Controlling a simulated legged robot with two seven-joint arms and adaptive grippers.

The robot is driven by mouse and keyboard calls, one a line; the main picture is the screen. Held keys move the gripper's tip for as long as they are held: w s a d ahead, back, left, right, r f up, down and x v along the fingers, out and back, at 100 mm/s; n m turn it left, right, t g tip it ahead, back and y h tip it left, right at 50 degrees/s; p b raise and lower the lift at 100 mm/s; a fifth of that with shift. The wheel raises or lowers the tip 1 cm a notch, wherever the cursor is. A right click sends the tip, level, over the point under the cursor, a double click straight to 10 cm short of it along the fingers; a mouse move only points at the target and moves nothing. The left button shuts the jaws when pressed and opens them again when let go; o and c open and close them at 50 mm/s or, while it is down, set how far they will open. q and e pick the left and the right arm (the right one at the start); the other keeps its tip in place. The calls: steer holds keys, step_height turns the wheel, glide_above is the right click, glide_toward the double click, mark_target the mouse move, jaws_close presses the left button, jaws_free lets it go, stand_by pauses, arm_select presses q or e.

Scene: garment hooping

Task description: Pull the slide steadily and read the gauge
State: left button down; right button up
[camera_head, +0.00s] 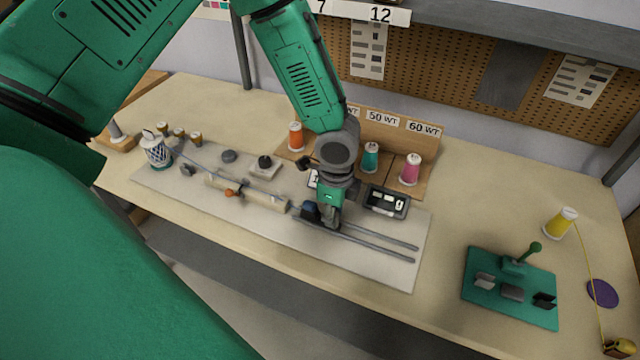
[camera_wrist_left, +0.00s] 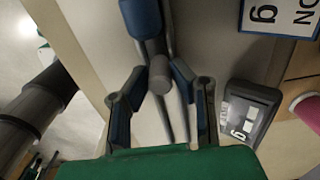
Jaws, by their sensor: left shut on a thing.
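The slide (camera_head: 310,211), a dark blue block, sits at the left part of two parallel grey rails (camera_head: 375,243). My left gripper (camera_head: 328,216) reaches down over the rails. In the left wrist view its two fingers (camera_wrist_left: 158,82) are closed around the grey round handle (camera_wrist_left: 160,70) of the slide, whose blue body (camera_wrist_left: 142,18) shows above. The gauge (camera_head: 386,201), a dark box with a light display, stands just right of the gripper. In the left wrist view the gauge (camera_wrist_left: 247,113) shows "g", but its digits are unclear. My right gripper is out of view.
The rails lie on a pale board (camera_head: 405,275) with a spool in a net (camera_head: 156,150) at its left end. Orange, teal and pink spools stand behind. A green plate with a lever (camera_head: 512,287) and a yellow spool (camera_head: 561,222) are at the right.

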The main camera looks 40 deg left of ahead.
arm_select(q)
steer(key=shift+w+d, duration=0.2)
steer(key=shift+d, duration=0.2)
steer(key=shift+w+d, duration=0.2)
steer(key=shift+d, duration=0.65)
steer(key=shift+w+d, duration=0.1)
steer(key=shift+d, duration=0.1)
steer(key=shift+w+d, duration=0.1)
steer(key=shift+d, duration=0.2)
steer(key=shift+w+d, duration=0.1)
steer(key=shift+d, duration=0.4)
steer(key=c, duration=1.2)
jaws_free()
